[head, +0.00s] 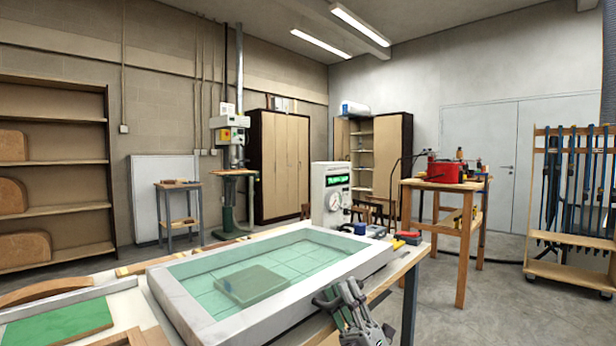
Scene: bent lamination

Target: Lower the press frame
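The press frame (375,263) is a pale grey-white rectangle around a clear green sheet (285,256). It lies about level on the workbench at the front middle. A flat block (251,285) shows through the sheet, near the middle. My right gripper (338,294) is at the bottom, just outside the frame's near right side, with its fingers pointing up and left. The fingers look apart, with nothing seen between them. I cannot tell whether it touches the frame. My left gripper is not in view.
A white control box (331,190) with a green display and a dial stands behind the frame. Small tools (410,238) lie at the bench's right corner. A green board (57,325) and curved wood (45,292) lie at left. A wooden table (448,190) stands beyond; floor at right is open.

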